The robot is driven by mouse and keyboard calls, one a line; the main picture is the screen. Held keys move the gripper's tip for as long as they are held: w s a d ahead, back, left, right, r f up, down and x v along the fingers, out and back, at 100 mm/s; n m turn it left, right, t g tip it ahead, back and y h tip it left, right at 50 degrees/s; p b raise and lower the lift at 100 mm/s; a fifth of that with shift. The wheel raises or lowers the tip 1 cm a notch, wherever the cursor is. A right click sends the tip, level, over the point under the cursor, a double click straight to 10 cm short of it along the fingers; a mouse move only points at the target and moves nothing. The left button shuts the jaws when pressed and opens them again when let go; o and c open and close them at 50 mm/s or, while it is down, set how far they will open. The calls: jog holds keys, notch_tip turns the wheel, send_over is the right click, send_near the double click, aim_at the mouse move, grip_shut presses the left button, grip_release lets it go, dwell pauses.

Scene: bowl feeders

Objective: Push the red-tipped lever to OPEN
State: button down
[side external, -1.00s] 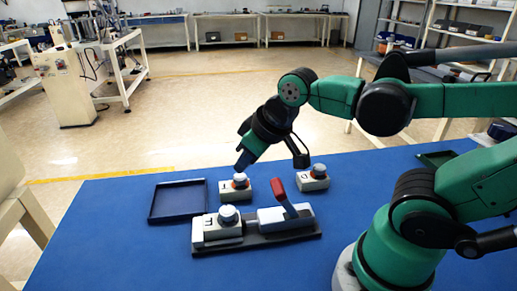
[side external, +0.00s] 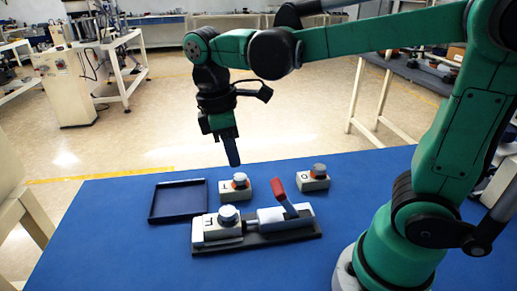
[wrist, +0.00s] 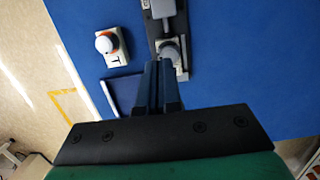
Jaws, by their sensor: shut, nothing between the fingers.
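The red-tipped lever (side external: 279,190) stands up at a tilt from a grey block on a dark base plate (side external: 282,238) in the side view. Its red tip leans toward the upper left. On the left of the same plate is a white block with a grey knob (side external: 228,214). My gripper (side external: 233,164) is shut and empty, pointing down in the air above and to the left of the lever, apart from everything. In the wrist view my fingers (wrist: 161,88) are together, and the lever's red tip is not visible. I cannot read an OPEN mark.
Two white button boxes stand behind the plate, one left (side external: 235,188) and one right (side external: 314,179). An empty dark blue tray (side external: 178,219) lies at the left. The blue table (side external: 110,250) is clear in front. A white frame stands off its left side.

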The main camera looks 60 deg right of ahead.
aim_at(278, 183)
jog(key=shift+f, duration=0.1)
jog(key=f, duration=0.6)
jog(key=s+d+f, duration=0.1)
jog(key=f, duration=0.2)
jog(key=shift+f, duration=0.1)
jog(key=shift+s+d+f, duration=0.15)
jog(key=shift+d+f, duration=0.05)
jog(key=shift+f, duration=0.05)
jog(key=shift+s+d+r, duration=1)
jog(key=shift+s+d, duration=0.15)
jog(key=shift+s+d+r+t+y, duration=0.8)
jog(key=shift+s+d+t+y, duration=0.3)
jog(key=shift+t+y, duration=0.2)
jog(key=s+d+t+y, duration=0.2)
jog(key=shift+s+d+r+t, duration=0.1)
jog(key=shift+d+r+t, duration=0.05)
jog(key=shift+r+t, duration=0.15)
jog(key=shift+s+d+y, duration=0.4)
jog(key=shift+s+d, duration=0.25)
jog(key=shift+s, duration=0.05)
jog(key=shift+s+d+f, duration=0.35)
jog(key=shift+s+d, duration=0.35)
